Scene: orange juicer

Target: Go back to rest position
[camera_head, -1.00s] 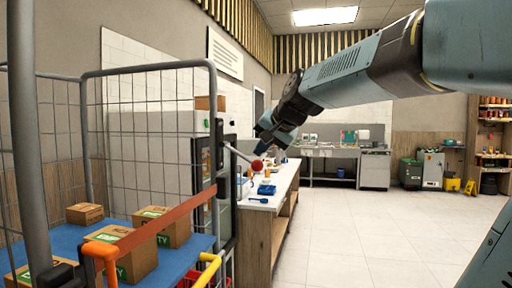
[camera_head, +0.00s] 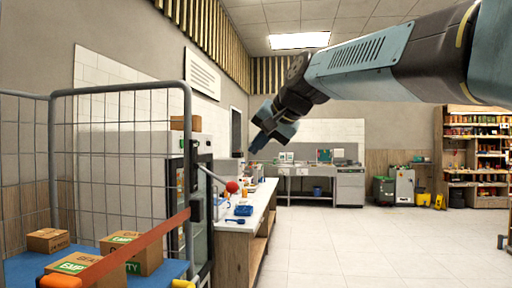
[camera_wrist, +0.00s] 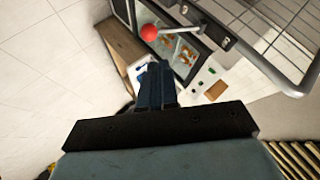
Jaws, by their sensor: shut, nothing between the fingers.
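My gripper (camera_head: 258,143) is at the end of my raised arm, in the air in front of the back wall in the head view. In the wrist view its dark fingers (camera_wrist: 155,85) are together with nothing between them. Below and to the left of it in the head view, a lever with a red ball (camera_head: 232,187) sticks out near the counter; the gripper is apart from it. The red ball also shows in the wrist view (camera_wrist: 149,33), above the fingertips. The orange juicer itself cannot be made out clearly.
A wire cage trolley (camera_head: 120,88) with several cardboard boxes (camera_head: 130,250) stands at the left, with an orange strap (camera_head: 135,245) across it. A white-topped counter (camera_head: 262,200) with small blue items runs behind it.

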